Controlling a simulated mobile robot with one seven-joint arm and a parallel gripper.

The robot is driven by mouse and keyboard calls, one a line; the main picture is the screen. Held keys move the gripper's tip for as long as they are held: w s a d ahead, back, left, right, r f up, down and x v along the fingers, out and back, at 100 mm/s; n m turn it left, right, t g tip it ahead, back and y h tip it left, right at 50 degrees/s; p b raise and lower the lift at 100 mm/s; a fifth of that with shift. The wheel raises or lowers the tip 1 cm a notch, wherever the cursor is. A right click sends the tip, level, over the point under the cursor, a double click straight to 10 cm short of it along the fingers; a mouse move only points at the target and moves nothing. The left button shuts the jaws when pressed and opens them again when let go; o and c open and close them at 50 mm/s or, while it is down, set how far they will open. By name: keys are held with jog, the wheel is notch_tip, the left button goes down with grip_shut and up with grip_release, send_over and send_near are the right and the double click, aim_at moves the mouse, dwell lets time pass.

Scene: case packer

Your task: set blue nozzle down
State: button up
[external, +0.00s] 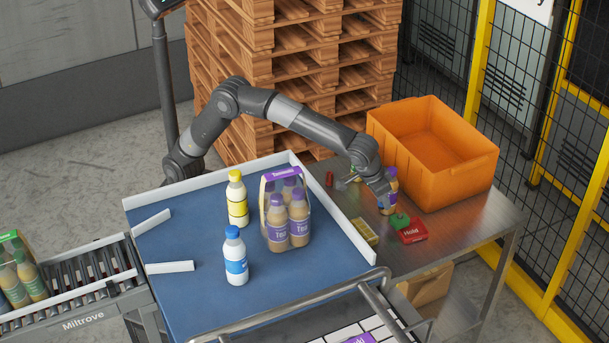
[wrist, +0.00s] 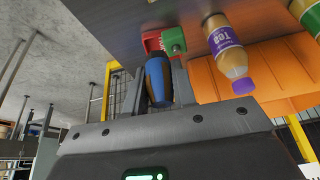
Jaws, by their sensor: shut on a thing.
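The blue nozzle (wrist: 157,80), dark with a blue side, is between the two fingers of my gripper (wrist: 158,88) in the wrist view. The fingers are shut on it. In the external view my gripper (external: 378,188) is over the steel table (external: 455,230), close to a purple-labelled tea bottle. The nozzle cannot be made out clearly there. Whether it touches the table cannot be told.
The tea bottle (wrist: 230,52) stands beside my gripper, with an orange crate (external: 440,160) behind it. A red Hold block (external: 413,232) and a green piece (external: 399,221) lie in front. Bottles (external: 237,257) and a tea pack (external: 287,225) stand on the blue surface.

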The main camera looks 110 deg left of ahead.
jog(key=s+a+f+n+g+y, duration=0.1)
jog(key=s+a+f+n+g, duration=0.15)
jog(key=s+a+n, duration=0.35)
jog(key=s+a+f+n+g, duration=0.2)
jog(key=s+a+n+g, duration=0.15)
jog(key=s+n, duration=0.4)
send_near(345, 210)
jog(key=shift+n+t, duration=0.35)
jog(key=shift+t, duration=0.05)
jog(key=x, duration=0.6)
jog(key=shift+s+d, duration=0.1)
jog(key=shift+s, duration=0.25)
jog(key=shift+f, duration=0.15)
jog(key=o, duration=1)
